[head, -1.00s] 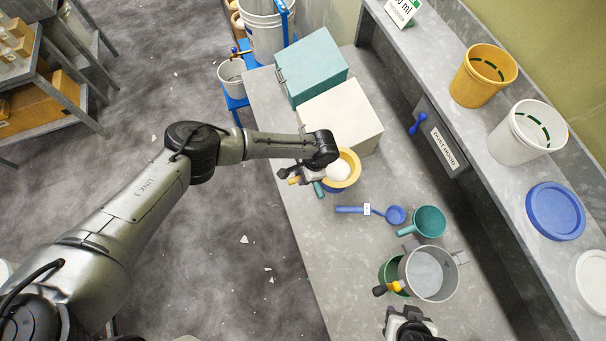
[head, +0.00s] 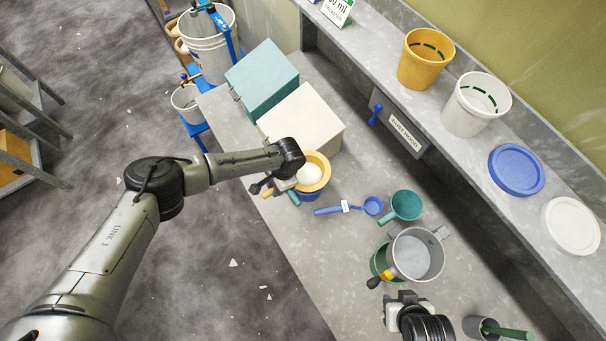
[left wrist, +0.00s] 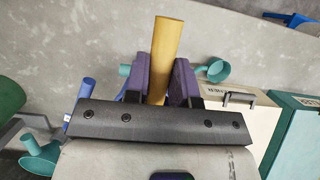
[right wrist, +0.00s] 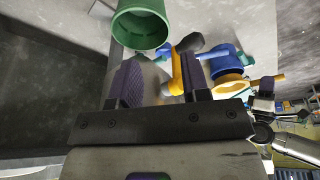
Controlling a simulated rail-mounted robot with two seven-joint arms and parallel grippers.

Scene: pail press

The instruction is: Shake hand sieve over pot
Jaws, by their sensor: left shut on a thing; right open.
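The yellow hand sieve (head: 326,164) holds a white heap (head: 308,174). It sits over a blue pot (head: 311,197); I cannot tell whether they touch. My left gripper (head: 277,186) is shut on the sieve's yellow handle, which stands between the fingers in the left wrist view (left wrist: 165,50). The sieve and blue pot also show in the right wrist view (right wrist: 229,72). My right gripper (head: 407,297) is open, close in front of a grey metal vessel (head: 418,257) and a green cup (head: 379,262). A yellow part with a black end (right wrist: 180,70) shows near its fingers.
A blue scoop (head: 373,205) and a teal scoop (head: 407,204) lie mid-bench. Cream (head: 302,125) and teal (head: 262,78) boxes stand behind the sieve. A grey cup with a green handle (head: 483,327) is at the front. The shelf holds tubs and lids (head: 517,169).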

